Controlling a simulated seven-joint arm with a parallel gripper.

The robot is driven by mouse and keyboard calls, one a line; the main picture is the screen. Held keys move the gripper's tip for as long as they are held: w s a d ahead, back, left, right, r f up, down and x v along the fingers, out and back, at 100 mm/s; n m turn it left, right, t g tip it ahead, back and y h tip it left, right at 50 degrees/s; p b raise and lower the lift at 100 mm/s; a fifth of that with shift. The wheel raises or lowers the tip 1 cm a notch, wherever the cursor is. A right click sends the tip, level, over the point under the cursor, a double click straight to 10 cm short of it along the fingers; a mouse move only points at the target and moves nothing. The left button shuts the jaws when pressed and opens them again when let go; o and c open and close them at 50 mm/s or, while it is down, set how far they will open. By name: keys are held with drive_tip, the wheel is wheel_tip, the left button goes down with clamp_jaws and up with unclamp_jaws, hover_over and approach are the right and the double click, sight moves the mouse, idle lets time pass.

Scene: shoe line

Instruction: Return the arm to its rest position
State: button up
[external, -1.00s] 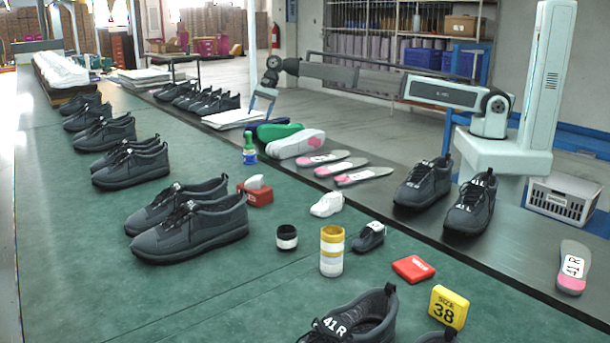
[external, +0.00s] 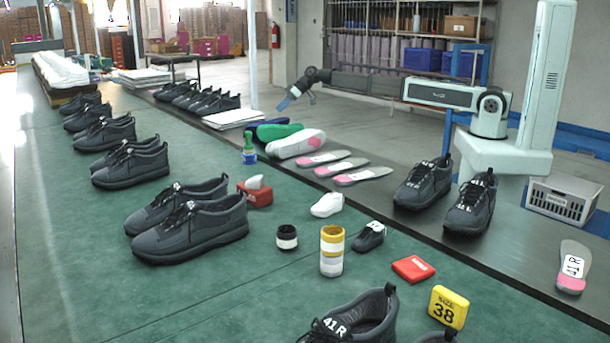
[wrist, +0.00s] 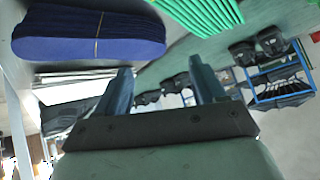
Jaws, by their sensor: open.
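My gripper (external: 284,105) is in the air beyond the far edge of the dark bench strip, above the stacked soles. In the wrist view my gripper (wrist: 160,85) shows two blue-grey fingers spread apart with nothing between them. My arm reaches left from its white column on the right, with the forearm roughly level and the wrist tilted down to the left. A dark blue sole bundle with a band (wrist: 90,35) and a green sole stack (wrist: 200,12) show at the top of the wrist view. The same green soles (external: 281,131) lie on the bench below my gripper.
A white sole stack with a pink patch (external: 297,143), several insoles (external: 340,166) and a pair of dark shoes (external: 470,205) lie along the dark strip. Shelving (external: 400,50) stands behind my arm. The air around my gripper is clear.

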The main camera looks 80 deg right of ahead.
drive_tip(key=s+d+f+n+t+h, duration=0.2)
drive_tip(key=s+d+n, duration=0.4)
drive_tip(key=d, duration=0.2)
drive_tip(key=s+d+f+n+t+h, duration=0.1)
drive_tip(key=s+d+f+n+h, duration=0.1)
drive_tip(key=s+d+n, duration=0.55)
drive_tip(key=s+a+f+m+g, duration=0.1)
drive_tip(key=s+a+f+g, duration=0.2)
drive_tip(key=f, duration=0.8)
drive_tip(key=s+a+f+m+g, duration=0.15)
drive_tip(key=s+a+f, duration=0.25)
drive_tip(key=f, duration=0.8)
drive_tip(key=s+a+f+g, duration=0.2)
drive_tip(key=s+a+f, duration=0.15)
drive_tip(key=f, duration=0.75)
drive_tip(key=s+a+f+m+g, duration=0.25)
drive_tip(key=s+a+f, duration=0.35)
drive_tip(key=s+a, duration=0.3)
drive_tip(key=s+a+f+m+g, duration=0.25)
drive_tip(key=s+a+f, duration=0.25)
drive_tip(key=s+a, duration=0.4)
drive_tip(key=s+a+r+m+g, duration=0.1)
drive_tip(key=s+a+m+g, duration=0.2)
drive_tip(key=s, duration=0.8)
drive_tip(key=s+a+r+m+g+y, duration=0.1)
drive_tip(key=s+a+m+g, duration=0.2)
drive_tip(key=s+a, duration=0.5)
drive_tip(key=s, duration=0.4)
drive_tip(key=shift+a, duration=0.25)
